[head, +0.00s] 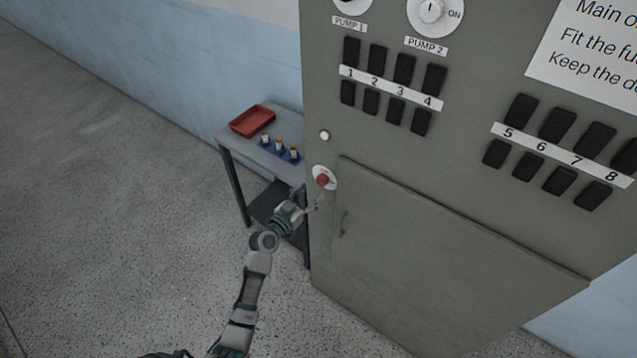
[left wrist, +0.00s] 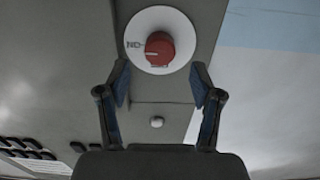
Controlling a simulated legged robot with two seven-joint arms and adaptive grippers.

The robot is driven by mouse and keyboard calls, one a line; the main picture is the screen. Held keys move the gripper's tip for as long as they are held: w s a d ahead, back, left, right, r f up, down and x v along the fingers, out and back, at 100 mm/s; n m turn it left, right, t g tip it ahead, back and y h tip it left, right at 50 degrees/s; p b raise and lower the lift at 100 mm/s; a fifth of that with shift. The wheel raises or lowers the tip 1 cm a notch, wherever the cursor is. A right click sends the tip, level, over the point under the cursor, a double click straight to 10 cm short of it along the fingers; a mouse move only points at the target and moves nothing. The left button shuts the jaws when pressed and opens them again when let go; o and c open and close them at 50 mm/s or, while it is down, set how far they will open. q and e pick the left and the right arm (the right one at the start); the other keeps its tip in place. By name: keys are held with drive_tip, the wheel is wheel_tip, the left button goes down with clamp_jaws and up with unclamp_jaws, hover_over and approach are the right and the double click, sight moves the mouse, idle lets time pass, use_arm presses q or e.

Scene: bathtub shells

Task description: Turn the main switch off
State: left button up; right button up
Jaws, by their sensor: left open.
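The main switch is a red knob (head: 323,180) on a round white plate, low on the left edge of the grey cabinet front. In the left wrist view the red knob (left wrist: 159,48) shows ahead of my fingers, with a marking that seems to read ON, upside down, beside it. My left gripper (head: 315,195) is at the plate's lower edge in the head view. In the left wrist view its two fingers (left wrist: 160,85) are spread apart, with nothing between them. Whether a fingertip touches the plate I cannot tell. My right gripper is not in view.
The grey cabinet (head: 430,260) has a closed lower door with a handle (head: 343,223). A small white button (head: 325,135) sits above the switch. Rows of black fuse holders (head: 391,88) are higher up. A side table (head: 232,143) holds a red tray (head: 252,121) and several fuses (head: 279,145).

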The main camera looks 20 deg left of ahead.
sight(320, 183)
use_arm(q)
drive_tip(key=x, duration=0.5)
drive_tip(key=shift+c, duration=0.3)
drive_tip(key=c, duration=1.1)
